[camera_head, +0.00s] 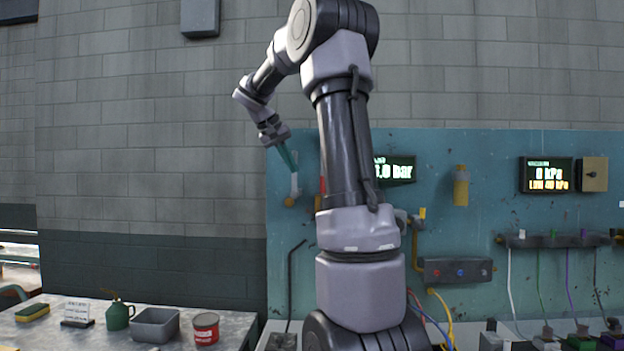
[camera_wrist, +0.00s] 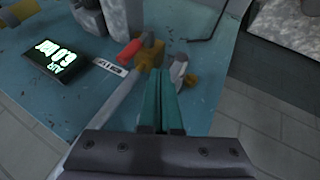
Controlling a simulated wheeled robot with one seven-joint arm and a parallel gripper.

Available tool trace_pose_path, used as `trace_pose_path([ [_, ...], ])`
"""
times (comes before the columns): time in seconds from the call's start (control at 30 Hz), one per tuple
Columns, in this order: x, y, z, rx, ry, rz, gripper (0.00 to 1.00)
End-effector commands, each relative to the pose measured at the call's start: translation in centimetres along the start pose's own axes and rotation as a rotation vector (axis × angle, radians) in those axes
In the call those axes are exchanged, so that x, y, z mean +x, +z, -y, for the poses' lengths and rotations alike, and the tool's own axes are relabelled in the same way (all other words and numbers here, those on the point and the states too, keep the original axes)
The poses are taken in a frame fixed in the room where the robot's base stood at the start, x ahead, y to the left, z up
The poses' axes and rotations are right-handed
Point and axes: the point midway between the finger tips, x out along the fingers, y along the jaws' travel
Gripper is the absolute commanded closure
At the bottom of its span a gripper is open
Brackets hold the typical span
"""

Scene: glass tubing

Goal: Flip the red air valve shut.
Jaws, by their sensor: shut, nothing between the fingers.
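The red valve handle (camera_wrist: 129,53) shows in the wrist view on a brass valve body (camera_wrist: 151,52), at the upper middle. In the head view a red strip, likely this handle (camera_head: 322,186), shows just left of my arm, which hides the rest of the valve. My gripper (camera_wrist: 167,98) has teal fingers, shut and empty, pointing toward the panel just below the valve body. In the head view my gripper (camera_head: 290,160) is at the panel's upper left, left of the red strip. I cannot tell if the fingertips touch anything.
A pale fitting (camera_wrist: 179,70) stands close to the fingertips, and a grey pipe (camera_wrist: 118,105) runs left of them. The pressure display (camera_head: 395,169) is partly behind my arm. The teal panel (camera_head: 490,143) carries hoses and gauges. A bench (camera_head: 85,337) holds a red can (camera_head: 206,328).

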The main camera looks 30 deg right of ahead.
Motion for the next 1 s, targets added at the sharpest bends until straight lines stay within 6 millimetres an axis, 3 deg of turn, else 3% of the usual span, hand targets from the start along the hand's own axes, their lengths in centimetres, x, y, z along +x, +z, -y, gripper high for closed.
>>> trace_pose_path([
  [0.23, 5.4, 0.1, -0.1, 0.000, 0.002, 0.004, 1.00],
  [0.53, 6.9, 0.0, -3.3, 0.002, 0.001, 0.001, 1.00],
  [1.0, 7.1, 0.0, -3.6, 0.001, -0.003, 0.000, 1.00],
])
